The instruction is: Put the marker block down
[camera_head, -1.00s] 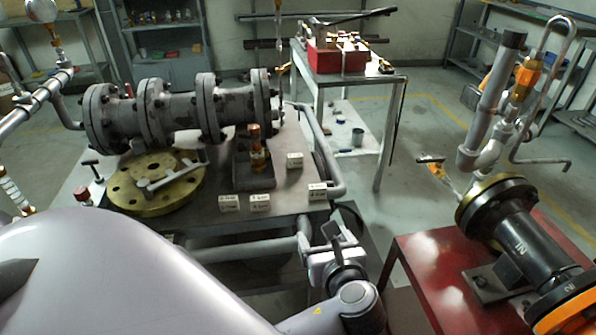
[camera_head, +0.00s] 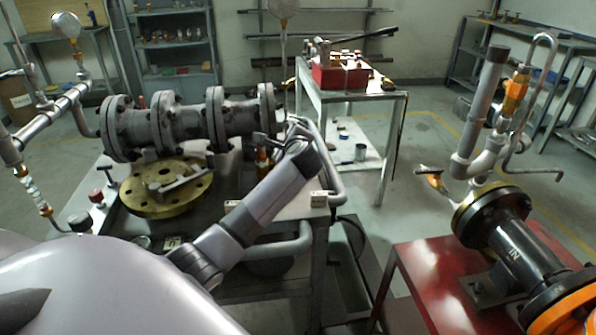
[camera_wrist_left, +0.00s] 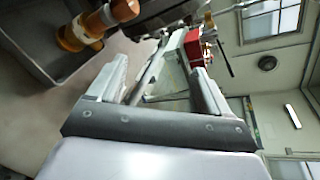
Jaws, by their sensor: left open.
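Small white labelled blocks lie on the workbench (camera_head: 125,232); I cannot tell which is the marker block. The other blocks seen earlier are hidden behind my arm. My left gripper shows in the left wrist view (camera_wrist_left: 158,78) with its two fingers apart and nothing between them. In the head view my arm reaches over the bench, and its fingers cannot be made out there. My right gripper is not in view.
A flanged grey pipe (camera_head: 190,125) runs along the bench's back, with a brass flange disc (camera_head: 165,187) in front. A brass-orange fitting (camera_wrist_left: 85,30) is near the gripper in the wrist view. A red stand (camera_head: 430,265) with a black valve body is at right.

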